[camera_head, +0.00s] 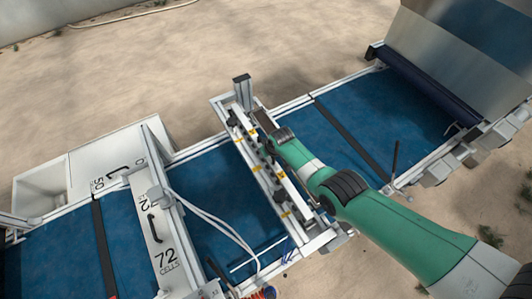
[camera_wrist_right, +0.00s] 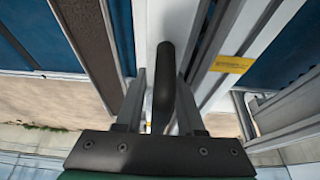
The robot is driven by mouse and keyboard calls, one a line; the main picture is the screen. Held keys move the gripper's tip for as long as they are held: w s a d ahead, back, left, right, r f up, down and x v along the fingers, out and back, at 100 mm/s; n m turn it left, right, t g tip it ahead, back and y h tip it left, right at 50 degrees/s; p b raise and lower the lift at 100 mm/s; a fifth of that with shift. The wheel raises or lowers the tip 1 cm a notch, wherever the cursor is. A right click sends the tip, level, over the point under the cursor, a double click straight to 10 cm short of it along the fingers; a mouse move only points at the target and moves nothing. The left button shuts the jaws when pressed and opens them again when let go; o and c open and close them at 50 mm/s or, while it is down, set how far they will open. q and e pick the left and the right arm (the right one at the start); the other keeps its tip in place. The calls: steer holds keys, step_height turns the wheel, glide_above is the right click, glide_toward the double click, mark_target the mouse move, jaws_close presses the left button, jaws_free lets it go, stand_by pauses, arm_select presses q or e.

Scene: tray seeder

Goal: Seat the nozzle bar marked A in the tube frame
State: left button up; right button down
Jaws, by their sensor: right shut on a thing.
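My right gripper (camera_wrist_right: 160,98) is shut on a dark curved handle (camera_wrist_right: 164,60) in the right wrist view. The handle stands on a long white bar (camera_wrist_right: 147,25), apparently the nozzle bar; no letter A is readable. In the head view, my green right arm reaches from the lower right to the tube frame (camera_head: 244,93), a pale metal frame with yellow marks across the blue belt. The arm hides most of the gripper and bar there. I cannot tell whether the bar is seated or held just above the frame. My left gripper is not in view.
A white plate marked 72 CELLS (camera_head: 161,238) lies across the belt at left, beside a white box (camera_head: 42,185) and a 50-marked plate (camera_head: 92,170). White hoses (camera_head: 215,220) cross the belt (camera_head: 200,185). A grey sheet-metal hopper (camera_head: 470,45) stands at upper right.

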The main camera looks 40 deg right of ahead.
steer(key=shift+f, duration=0.15)
steer(key=c, duration=0.5)
jaws_free()
steer(key=shift+o, duration=0.3)
steer(key=shift+f, duration=0.15)
